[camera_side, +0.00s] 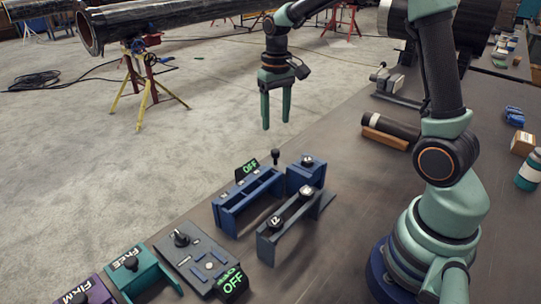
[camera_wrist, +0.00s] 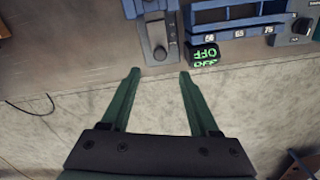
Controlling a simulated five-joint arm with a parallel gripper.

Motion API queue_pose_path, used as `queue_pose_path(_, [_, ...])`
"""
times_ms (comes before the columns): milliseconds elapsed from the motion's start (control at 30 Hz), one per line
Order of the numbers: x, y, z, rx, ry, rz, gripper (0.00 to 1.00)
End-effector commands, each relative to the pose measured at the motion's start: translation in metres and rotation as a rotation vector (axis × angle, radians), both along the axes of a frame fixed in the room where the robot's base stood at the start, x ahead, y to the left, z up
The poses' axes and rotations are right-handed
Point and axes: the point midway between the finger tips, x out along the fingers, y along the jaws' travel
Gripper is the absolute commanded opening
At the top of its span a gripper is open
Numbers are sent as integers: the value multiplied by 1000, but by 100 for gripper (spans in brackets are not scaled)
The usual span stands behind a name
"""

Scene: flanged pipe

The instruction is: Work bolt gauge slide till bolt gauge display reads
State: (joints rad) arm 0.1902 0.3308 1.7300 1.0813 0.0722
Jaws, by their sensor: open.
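A blue open frame (camera_side: 245,200) with a small display (camera_side: 246,170) reading green OFF stands near the table's floor-side edge; I take it to be the bolt gauge. My gripper (camera_side: 276,124) is open and empty, above and beyond the knob. In the wrist view my fingertips (camera_wrist: 160,72) point toward the table edge.
A blue block (camera_side: 306,175) and a dark rail (camera_side: 285,230) stand close to the frame. A grey panel (camera_side: 200,262) with a knob and another OFF display (camera_side: 232,283) is at left. Teal (camera_side: 145,271) and purple (camera_side: 92,292) fixtures follow. The tabletop's middle is clear.

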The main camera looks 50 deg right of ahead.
Motion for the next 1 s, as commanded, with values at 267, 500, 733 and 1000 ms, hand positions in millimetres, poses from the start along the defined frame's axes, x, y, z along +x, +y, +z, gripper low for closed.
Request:
queue_pose_path(267, [-1,0,-56,1,5,1,62])
queue_pose_path(500, [-1,0,-86,1,2,1,62])
queue_pose_path(733, [0,0,-93,0,-1,1,62])
queue_pose_path(1000, [0,0,-93,0,-1,1,31])
